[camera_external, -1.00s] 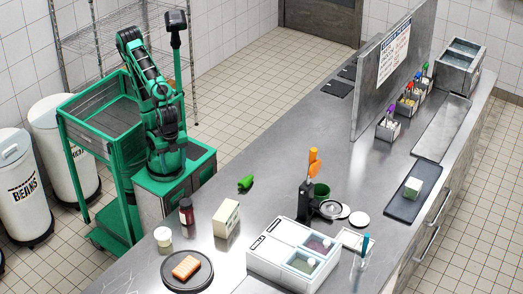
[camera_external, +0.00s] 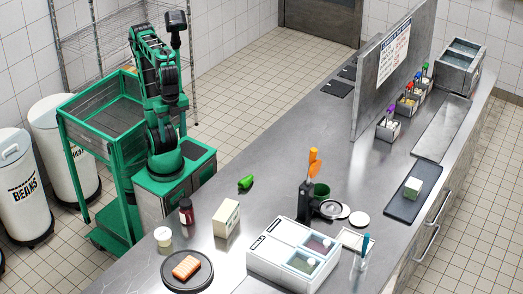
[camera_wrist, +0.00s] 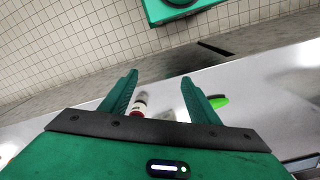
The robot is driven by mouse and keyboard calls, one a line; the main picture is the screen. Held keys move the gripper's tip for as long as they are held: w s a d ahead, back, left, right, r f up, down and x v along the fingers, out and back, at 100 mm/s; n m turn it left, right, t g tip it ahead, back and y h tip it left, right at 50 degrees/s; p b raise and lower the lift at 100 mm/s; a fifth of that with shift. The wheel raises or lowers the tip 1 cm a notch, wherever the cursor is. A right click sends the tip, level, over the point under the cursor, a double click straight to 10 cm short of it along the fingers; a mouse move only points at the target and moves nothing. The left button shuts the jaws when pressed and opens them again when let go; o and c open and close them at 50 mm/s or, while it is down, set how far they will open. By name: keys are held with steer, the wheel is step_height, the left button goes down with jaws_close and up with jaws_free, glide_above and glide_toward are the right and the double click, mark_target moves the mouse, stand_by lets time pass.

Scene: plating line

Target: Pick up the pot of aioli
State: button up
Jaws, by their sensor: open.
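A small cream pot with a pale lid (camera_external: 163,237), which looks like the aioli pot, stands upright at the counter's near left edge in the external view. I cannot read a label on it. A dark red jar (camera_external: 186,212) stands behind it, and a pale carton (camera_external: 227,219) is to its right. My gripper (camera_wrist: 160,77) is open and empty in the wrist view, its two green fingers apart above the counter edge. A jar with a pale top and red body (camera_wrist: 138,105) shows beside the left finger, well below. I cannot clearly make out the cream pot in the wrist view.
A dark plate (camera_external: 203,281) with an orange block of food is right of the pot. A green pepper (camera_external: 245,183) lies farther back. A white container box (camera_external: 262,265) and a dark stand with an orange-handled tool (camera_external: 306,200) are to the right.

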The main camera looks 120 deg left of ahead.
steer(key=w+d+f+n+t+y, duration=0.25)
steer(key=w+d+f+n, duration=0.2)
steer(key=w+d, duration=0.6)
steer(key=w+d+f+n+t+y, duration=0.25)
steer(key=w+d+n, duration=0.25)
steer(key=w+d, duration=0.55)
steer(key=s+d+r+n+t+y, duration=0.4)
steer(key=s+d+r+t, duration=0.25)
steer(key=s+d, duration=0.4)
glide_toward(158, 233)
steer(key=shift+m+g, duration=0.25)
steer(key=x, duration=0.5)
steer(key=shift+w+r, duration=0.15)
steer(key=shift+r, duration=0.25)
steer(key=x, duration=0.4)
steer(key=shift+f, duration=0.2)
steer(key=shift+x, duration=3.3)
steer(key=shift+d+f, duration=0.1)
steer(key=shift+f, duration=0.05)
